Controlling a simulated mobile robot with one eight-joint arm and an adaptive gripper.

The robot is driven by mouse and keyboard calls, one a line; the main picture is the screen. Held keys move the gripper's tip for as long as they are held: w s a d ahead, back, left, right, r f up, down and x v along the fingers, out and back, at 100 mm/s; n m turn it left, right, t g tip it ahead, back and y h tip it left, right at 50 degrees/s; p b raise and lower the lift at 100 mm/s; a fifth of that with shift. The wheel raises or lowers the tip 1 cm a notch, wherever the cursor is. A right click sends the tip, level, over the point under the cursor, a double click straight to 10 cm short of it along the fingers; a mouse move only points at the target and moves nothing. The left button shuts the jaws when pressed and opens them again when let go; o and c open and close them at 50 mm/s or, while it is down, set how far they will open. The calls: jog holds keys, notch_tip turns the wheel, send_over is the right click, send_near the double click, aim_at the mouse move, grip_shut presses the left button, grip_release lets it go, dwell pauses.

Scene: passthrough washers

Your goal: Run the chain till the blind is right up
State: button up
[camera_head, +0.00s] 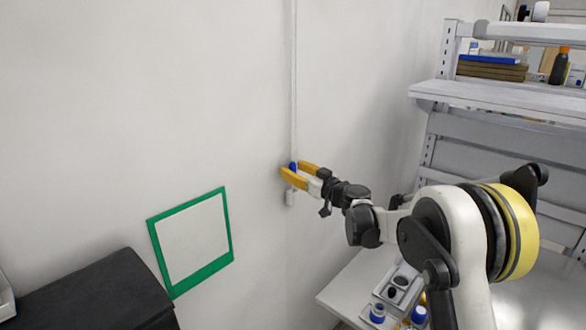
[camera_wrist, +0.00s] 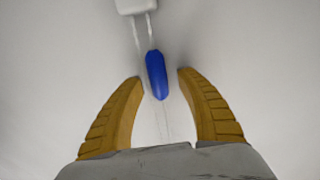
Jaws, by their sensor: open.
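The chain (camera_head: 293,80) hangs as thin, pale strands down the white wall. A blue piece (camera_wrist: 156,75) sits on the chain and also shows in the head view (camera_head: 293,165). A small white fitting (camera_head: 290,198) is on the wall below it; the wrist view shows it at the top edge (camera_wrist: 136,5). My gripper (camera_wrist: 161,77) has its yellow fingers open, one on each side of the blue piece, with visible gaps in the wrist view. The depth between fingertips and chain is hard to tell. The blind is not in view.
A green-framed panel (camera_head: 230,235) is on the wall at lower left, above a black box-like surface (camera_head: 90,290). A shelf (camera_head: 490,96) with books and bottles stands at right. A bench (camera_head: 345,290) with a tray and jars lies below my arm.

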aim_at(286, 30)
jog(key=shift+w+a, duration=0.15)
jog(key=shift+w, duration=0.05)
grip_shut()
notch_tip(286, 30, up, 40)
jog(key=p, duration=1.4)
jog(key=shift+f, duration=0.1)
jog(key=shift+w+r+p, duration=0.1)
jog(key=shift+r+p, duration=0.2)
jog(key=shift+p, duration=0.05)
